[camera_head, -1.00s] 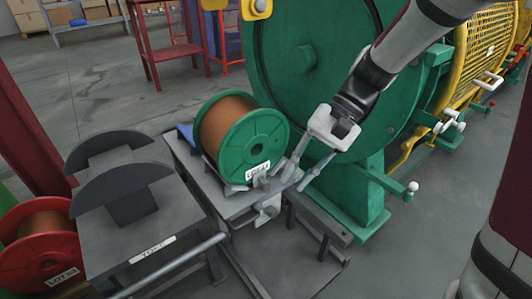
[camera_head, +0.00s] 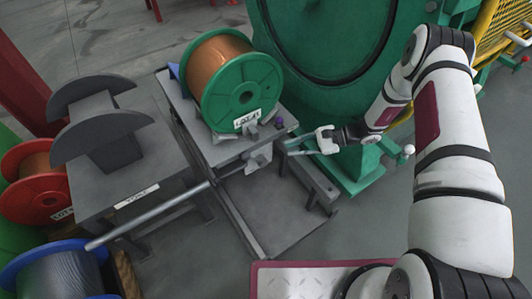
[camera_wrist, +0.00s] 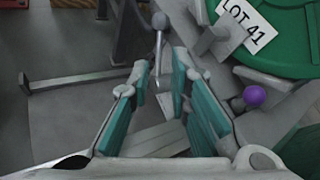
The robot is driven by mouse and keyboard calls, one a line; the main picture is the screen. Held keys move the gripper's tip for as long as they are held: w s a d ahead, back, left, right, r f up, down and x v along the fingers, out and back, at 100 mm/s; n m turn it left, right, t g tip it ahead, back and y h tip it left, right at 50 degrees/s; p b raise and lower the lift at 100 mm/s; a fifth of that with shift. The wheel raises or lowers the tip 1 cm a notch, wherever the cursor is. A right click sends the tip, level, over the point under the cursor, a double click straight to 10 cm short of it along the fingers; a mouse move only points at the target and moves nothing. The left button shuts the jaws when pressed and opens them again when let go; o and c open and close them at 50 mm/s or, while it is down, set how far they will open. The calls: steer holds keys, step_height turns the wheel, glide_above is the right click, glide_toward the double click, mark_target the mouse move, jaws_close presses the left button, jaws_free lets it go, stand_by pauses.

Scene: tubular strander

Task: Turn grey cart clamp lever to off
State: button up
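The grey cart (camera_head: 215,151) carries a copper-coloured spool with green flanges (camera_head: 228,82), labelled LOT 41. In the wrist view, a grey lever with a ball knob (camera_wrist: 159,21) stands ahead of my gripper (camera_wrist: 160,70), in line with the gap between the fingers. I cannot tell whether it touches them. A purple knob (camera_wrist: 254,96) is right of the fingers and also shows at the cart's edge in the head view (camera_head: 279,122). My gripper (camera_head: 306,146) is open and empty, beside the cart's right side. The clamp bracket (camera_head: 258,160) is partly visible; the lever's setting is unclear.
The green machine (camera_head: 335,50) stands close behind and right of my gripper, with a white-knobbed handle (camera_head: 408,150). A grey yoke stand (camera_head: 120,175), a red spool (camera_head: 38,190) and a blue-rimmed spool (camera_head: 55,275) are at left. A long bar (camera_head: 150,215) extends left from the cart.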

mark_target(254, 159)
steer(key=d+f+b+x, duration=0.1)
steer(key=b+x, duration=0.3)
steer(key=x, duration=1)
steer(key=shift+w+f+m+b, duration=0.35)
steer(key=shift+f+m, duration=0.05)
steer(key=shift+f, duration=0.3)
steer(key=shift+a, duration=0.1)
jaws_close()
